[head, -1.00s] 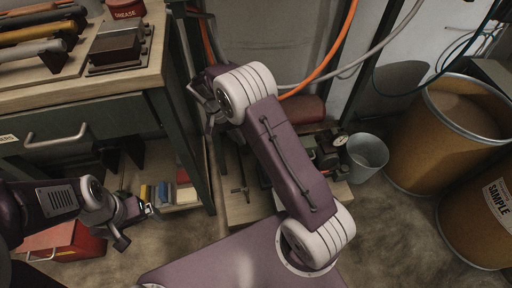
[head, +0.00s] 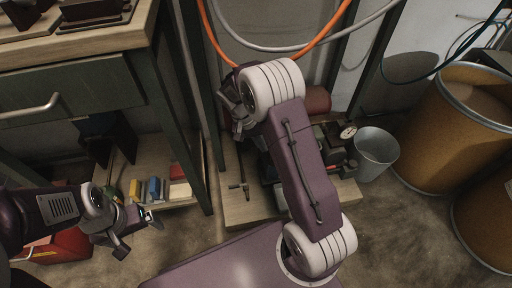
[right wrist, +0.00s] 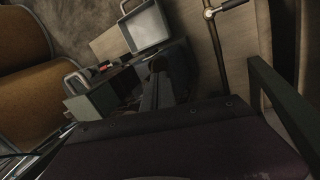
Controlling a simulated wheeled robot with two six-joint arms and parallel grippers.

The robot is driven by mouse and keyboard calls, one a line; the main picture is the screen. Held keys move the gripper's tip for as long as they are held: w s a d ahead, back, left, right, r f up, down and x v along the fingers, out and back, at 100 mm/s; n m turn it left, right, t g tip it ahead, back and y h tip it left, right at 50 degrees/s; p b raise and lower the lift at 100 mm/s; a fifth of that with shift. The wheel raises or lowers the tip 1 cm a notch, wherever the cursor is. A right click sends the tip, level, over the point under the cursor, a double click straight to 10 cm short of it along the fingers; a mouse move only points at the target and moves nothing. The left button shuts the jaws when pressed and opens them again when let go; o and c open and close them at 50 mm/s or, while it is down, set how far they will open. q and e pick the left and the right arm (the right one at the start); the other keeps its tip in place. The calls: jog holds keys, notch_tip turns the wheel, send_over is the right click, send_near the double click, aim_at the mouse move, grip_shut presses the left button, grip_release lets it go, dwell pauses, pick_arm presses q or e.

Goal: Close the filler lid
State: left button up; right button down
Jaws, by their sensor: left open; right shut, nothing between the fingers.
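In the head view my right gripper (head: 232,106) hangs at the far end of my raised arm, over the low wooden bench, partly hidden by its wrist. In the right wrist view its dark fingers (right wrist: 158,88) are together and empty, apart from the machine beyond. The dark machine with a dial (head: 332,150) stands on the bench, partly behind my arm. My left gripper (head: 150,219) is open and empty at lower left.
A grey bucket (head: 375,153) stands right of the machine, with brown drums (head: 450,125) beyond. The workbench with a drawer (head: 70,95) and its legs stand left of my right arm. Orange and grey hoses (head: 285,48) hang behind. A red case (head: 62,246) lies at lower left.

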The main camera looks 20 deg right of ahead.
jog(key=shift+r, duration=0.1)
jog(key=d+y+p, duration=0.2)
jog(key=p, duration=0.4)
jog(key=s+d+t+y+p, duration=0.1)
jog(key=d+y+p, duration=0.1)
jog(key=p, duration=0.4)
jog(key=shift+s+d+r+y, duration=0.2)
jog(key=shift+d+y, duration=0.1)
jog(key=shift+d, duration=0.1)
jog(key=shift+s+d+f+p, duration=0.2)
jog(key=shift+d+f+p, duration=0.65)
jog(key=shift+d+p, duration=0.15)
jog(key=shift+s+d+f+p, duration=0.15)
jog(key=shift+d+f+p, duration=0.7)
jog(key=shift+d+p, duration=0.1)
jog(key=shift+f, duration=0.1)
